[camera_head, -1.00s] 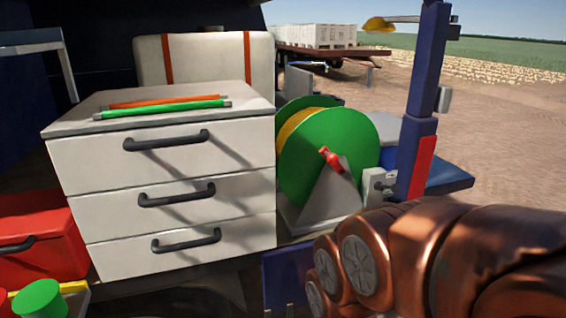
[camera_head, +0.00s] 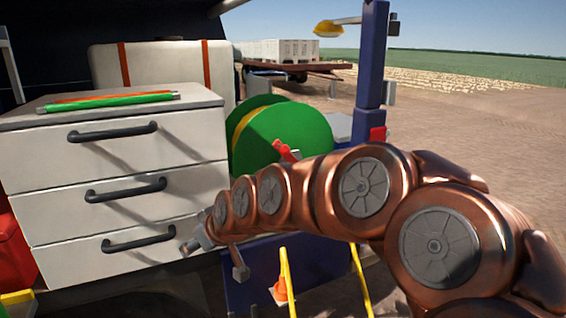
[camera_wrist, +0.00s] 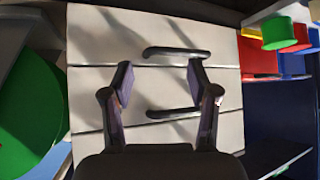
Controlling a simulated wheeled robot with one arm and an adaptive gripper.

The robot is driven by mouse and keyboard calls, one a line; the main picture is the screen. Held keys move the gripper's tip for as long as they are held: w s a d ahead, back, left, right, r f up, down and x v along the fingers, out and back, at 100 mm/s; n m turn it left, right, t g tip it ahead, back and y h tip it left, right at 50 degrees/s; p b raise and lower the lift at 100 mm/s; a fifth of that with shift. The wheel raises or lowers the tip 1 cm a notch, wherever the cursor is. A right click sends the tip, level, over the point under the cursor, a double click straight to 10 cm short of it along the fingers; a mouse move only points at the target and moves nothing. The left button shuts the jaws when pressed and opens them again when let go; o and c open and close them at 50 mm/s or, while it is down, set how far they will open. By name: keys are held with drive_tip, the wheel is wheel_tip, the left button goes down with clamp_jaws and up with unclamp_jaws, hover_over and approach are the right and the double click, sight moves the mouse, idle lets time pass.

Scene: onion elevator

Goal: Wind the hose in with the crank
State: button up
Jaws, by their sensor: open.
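The green reel (camera_head: 300,128) stands right of the white drawer cabinet, with a yellow band of hose (camera_head: 240,128) showing between its discs. The red crank handle (camera_head: 284,151) is on the reel's front face. My arm hides the lower part of the reel and its stand. My gripper (camera_head: 212,258) is in front of the cabinet's lower drawers, left of and below the crank, apart from it. In the wrist view my gripper (camera_wrist: 160,76) is open and empty, facing the drawer fronts.
The white cabinet (camera_head: 130,195) has dark drawer handles, with green and orange rods (camera_head: 110,100) on top. A blue post (camera_head: 371,60) rises right of the reel. Yellow rails (camera_head: 288,280) and an orange cone (camera_head: 280,291) are below my arm. Open ground lies at the right.

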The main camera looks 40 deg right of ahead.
drive_tip(key=w+d+r+m+t+h+b, duration=0.1)
drive_tip(key=w+d+r+t+h+b, duration=0.25)
drive_tip(key=d, duration=0.75)
drive_tip(key=m+t+h+b, duration=0.1)
drive_tip(key=m+t+h, duration=0.25)
drive_tip(key=h, duration=0.25)
approach(286, 152)
drive_tip(key=shift+m, duration=0.35)
drive_tip(key=x, duration=0.4)
drive_tip(key=shift+d, duration=0.1)
drive_tip(key=shift+w+d+r, duration=0.15)
drive_tip(key=shift+w+d, duration=0.15)
drive_tip(key=shift+w, duration=0.25)
drive_tip(key=shift+p+x, duration=0.9)
drive_tip(key=shift+x, duration=2.3)
drive_tip(key=shift+f, duration=0.2)
drive_tip(key=shift+c, duration=0.3)
clamp_jaws()
